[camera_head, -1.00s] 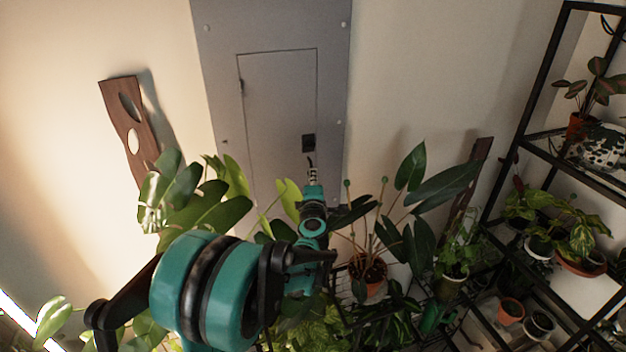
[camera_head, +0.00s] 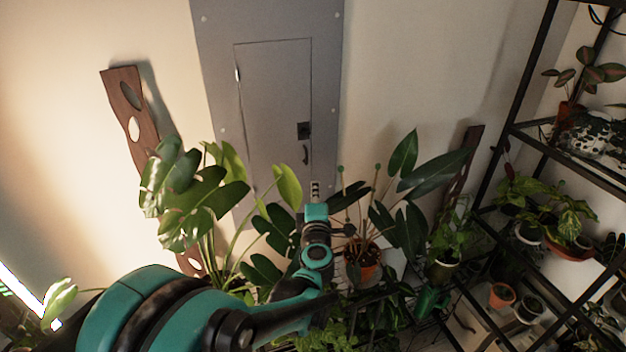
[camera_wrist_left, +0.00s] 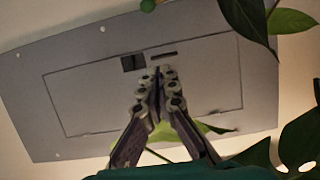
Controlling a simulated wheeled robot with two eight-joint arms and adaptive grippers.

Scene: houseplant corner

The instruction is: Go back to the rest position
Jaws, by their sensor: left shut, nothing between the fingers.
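My left gripper (camera_head: 315,186) stands at the end of my teal and black arm, in front of the lower part of the grey wall panel (camera_head: 217,90). In the left wrist view, its two fingers (camera_wrist_left: 162,76) meet at the tips with nothing between them. The panel (camera_wrist_left: 88,95) lies behind them there, its inset door closed and a dark latch near the fingertips. The gap between gripper and panel is hard to judge. My right gripper is not in view.
Large-leaved plants (camera_head: 190,190) crowd the left of my arm. A potted plant (camera_head: 365,262) stands close on its right. A black shelf rack (camera_head: 500,160) with several pots fills the right side. A brown wooden board (camera_head: 120,88) is at the left wall.

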